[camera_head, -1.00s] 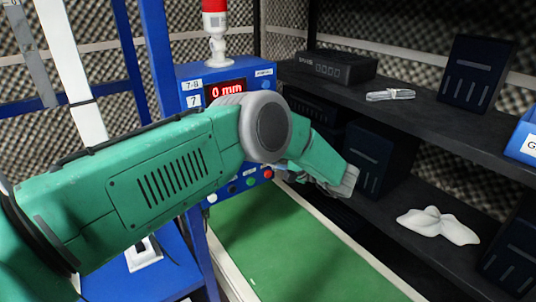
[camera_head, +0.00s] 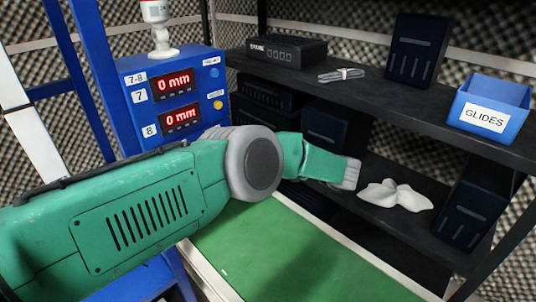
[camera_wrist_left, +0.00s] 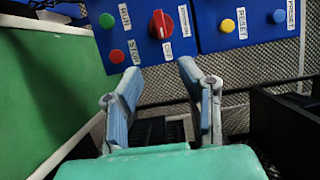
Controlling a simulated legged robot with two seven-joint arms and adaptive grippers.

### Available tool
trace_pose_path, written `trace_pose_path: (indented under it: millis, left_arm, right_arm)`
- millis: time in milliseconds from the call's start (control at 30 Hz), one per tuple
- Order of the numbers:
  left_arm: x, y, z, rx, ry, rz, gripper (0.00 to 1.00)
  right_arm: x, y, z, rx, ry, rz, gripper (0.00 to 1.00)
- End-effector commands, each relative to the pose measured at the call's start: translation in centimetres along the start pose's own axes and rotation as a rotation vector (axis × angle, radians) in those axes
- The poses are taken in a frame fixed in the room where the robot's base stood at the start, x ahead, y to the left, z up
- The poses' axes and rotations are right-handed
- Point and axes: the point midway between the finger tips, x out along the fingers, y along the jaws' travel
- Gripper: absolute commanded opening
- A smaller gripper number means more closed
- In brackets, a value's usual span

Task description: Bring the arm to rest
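My left arm (camera_head: 140,210) is green and comes in from the left in the head view. Its grey round joint (camera_head: 254,164) is in front of the blue control box, above the green surface. The arm's far end reaches in front of the dark shelves; its fingers are not clear there. In the left wrist view my left gripper (camera_wrist_left: 157,85) has its two fingers apart with nothing between them. They point toward the blue button panel (camera_wrist_left: 205,38); I cannot tell the gap to it. My right gripper shows in neither view.
The blue control box (camera_head: 205,97) reads 0 mm twice. The shelves hold a blue GLIDES bin (camera_head: 508,93), a black box (camera_head: 286,50), a clear bag (camera_head: 342,75) and a white cloth-like item (camera_head: 396,194). The green surface (camera_head: 290,255) is bare where visible.

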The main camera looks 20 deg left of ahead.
Motion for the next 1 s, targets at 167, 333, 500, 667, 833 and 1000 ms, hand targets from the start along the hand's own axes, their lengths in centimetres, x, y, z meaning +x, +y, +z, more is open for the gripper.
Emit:
trace_pose_path:
  millis: [167,333,500,667,833,1000]
  left_arm:
    - [-1.1,0.1,0.0,-0.001,0.0,0.002,0.33]
    - [-1.3,0.1,0.0,0.001,0.0,0.002,0.33]
    - [-1.3,0.0,0.0,0.001,0.0,0.001,0.33]
    - [-1.3,0.0,0.0,0.0,0.001,0.0,0.33]
    - [-0.8,0.8,-1.1,-0.073,0.11,-0.045,0.33]
    - [-0.2,4.1,-3.6,-0.262,0.48,-0.063,0.33]
  right_arm:
    - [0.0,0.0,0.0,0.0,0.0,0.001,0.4]
    - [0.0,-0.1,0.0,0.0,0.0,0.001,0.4]
    - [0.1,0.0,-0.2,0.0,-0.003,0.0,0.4]
    - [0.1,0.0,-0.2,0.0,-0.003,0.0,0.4]
    - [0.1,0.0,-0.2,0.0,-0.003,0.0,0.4]
    - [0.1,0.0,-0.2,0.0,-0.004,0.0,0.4]
